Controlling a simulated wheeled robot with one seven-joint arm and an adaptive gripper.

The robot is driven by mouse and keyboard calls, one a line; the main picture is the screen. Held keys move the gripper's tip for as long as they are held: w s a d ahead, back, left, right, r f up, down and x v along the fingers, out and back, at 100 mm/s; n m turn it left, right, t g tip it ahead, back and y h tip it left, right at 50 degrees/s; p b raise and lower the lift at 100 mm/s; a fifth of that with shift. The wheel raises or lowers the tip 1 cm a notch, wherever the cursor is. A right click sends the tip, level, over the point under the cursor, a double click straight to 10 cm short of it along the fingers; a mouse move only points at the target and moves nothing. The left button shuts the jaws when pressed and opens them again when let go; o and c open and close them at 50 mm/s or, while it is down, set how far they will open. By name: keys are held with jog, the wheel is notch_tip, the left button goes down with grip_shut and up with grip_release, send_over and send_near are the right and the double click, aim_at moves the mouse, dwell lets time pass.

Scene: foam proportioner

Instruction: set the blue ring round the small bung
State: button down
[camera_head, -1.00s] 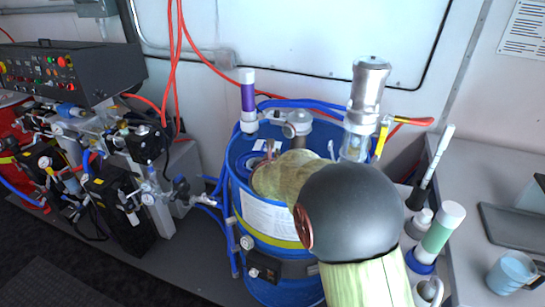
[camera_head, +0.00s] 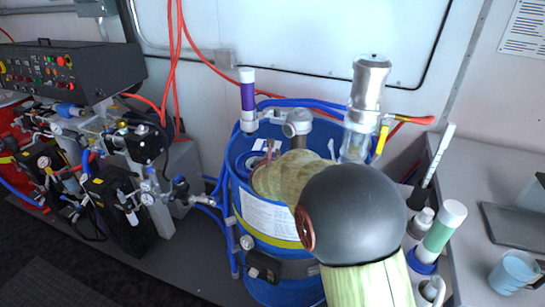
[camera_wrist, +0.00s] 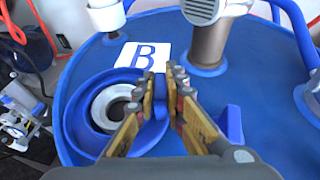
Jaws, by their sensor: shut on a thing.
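The blue ring (camera_wrist: 75,118) is in the wrist view at left of centre on the blue drum top. My gripper (camera_wrist: 163,88) is shut on the ring's right side. The small bung (camera_wrist: 103,110), a pale grey collar with a dark centre, shows inside the ring's opening, so the ring appears round it from above. I cannot tell whether the ring rests flat on the drum or is held slightly above it. In the head view my arm covers much of the drum top, and part of the ring (camera_head: 246,160) shows at its left.
The drum (camera_head: 270,222) carries a white "B" label (camera_wrist: 140,55), a grey-brown pipe (camera_wrist: 208,45), a purple-and-white tube (camera_head: 248,100) and a clear-and-metal cylinder (camera_head: 366,95) near its rim. A blue upright tab (camera_wrist: 230,124) stands right of my gripper. A hose (camera_wrist: 296,30) runs along the far edge.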

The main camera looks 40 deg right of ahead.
jog(key=shift+f+b, duration=0.45)
jog(key=c, duration=2.1)
grip_release()
jog(key=shift+c, duration=0.2)
jog(key=shift+p+v, duration=0.9)
jog(key=shift+v, duration=2.2)
jog(key=shift+p+v, duration=0.85)
jog(key=shift+v, duration=1.6)
jog(key=shift+d, duration=0.1)
